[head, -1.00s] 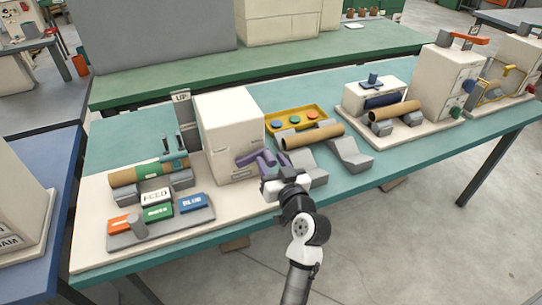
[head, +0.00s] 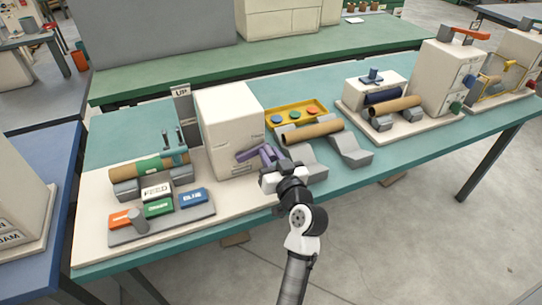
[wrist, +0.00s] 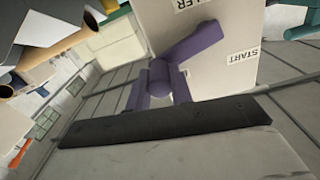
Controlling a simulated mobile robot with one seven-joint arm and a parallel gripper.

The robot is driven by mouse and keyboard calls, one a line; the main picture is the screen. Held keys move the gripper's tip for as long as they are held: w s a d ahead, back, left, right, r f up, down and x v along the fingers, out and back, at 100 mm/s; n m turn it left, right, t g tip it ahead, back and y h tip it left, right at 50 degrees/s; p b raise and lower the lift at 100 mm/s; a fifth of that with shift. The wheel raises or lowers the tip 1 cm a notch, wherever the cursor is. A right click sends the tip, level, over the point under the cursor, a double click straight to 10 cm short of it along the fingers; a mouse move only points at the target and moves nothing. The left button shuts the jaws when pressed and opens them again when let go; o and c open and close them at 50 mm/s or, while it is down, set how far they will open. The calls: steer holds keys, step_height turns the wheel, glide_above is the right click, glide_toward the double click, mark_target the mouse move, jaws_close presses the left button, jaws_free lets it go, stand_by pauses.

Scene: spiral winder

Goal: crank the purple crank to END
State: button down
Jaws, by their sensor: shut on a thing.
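The purple crank (head: 258,154) is on the front of the tall white box (head: 226,115), towards its right side. My gripper (head: 271,170) is at the crank's handle end and is shut on it. A START label (wrist: 242,57) is on the white face right of the arm, and a label ending in LER is at the top. No END label is readable. The fingertips' contact is partly hidden by the dark gripper edge.
Left of the box are a cardboard tube with a green band (head: 149,168) and a panel of FEED, green and blue buttons (head: 165,219). Right are another tube (head: 313,132) on grey cradles and a yellow tray (head: 297,113). Floor is open in front.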

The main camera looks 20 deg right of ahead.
steer(key=shift+b, duration=0.35)
steer(key=shift+a+n+b, duration=0.1)
steer(key=shift+n+b, duration=0.2)
steer(key=shift+b, duration=0.05)
steer(key=shift+r, duration=0.35)
steer(key=c, duration=1.2)
jaws_free()
steer(key=shift+c, duration=0.2)
steer(key=shift+s, duration=0.1)
steer(key=shift+s+f+b, duration=0.1)
steer(key=shift+s+b, duration=0.15)
steer(key=shift+b, duration=0.1)
steer(key=s+b, duration=0.2)
steer(key=s, duration=1.1)
steer(key=shift+d, duration=0.2)
steer(key=shift+s, duration=0.1)
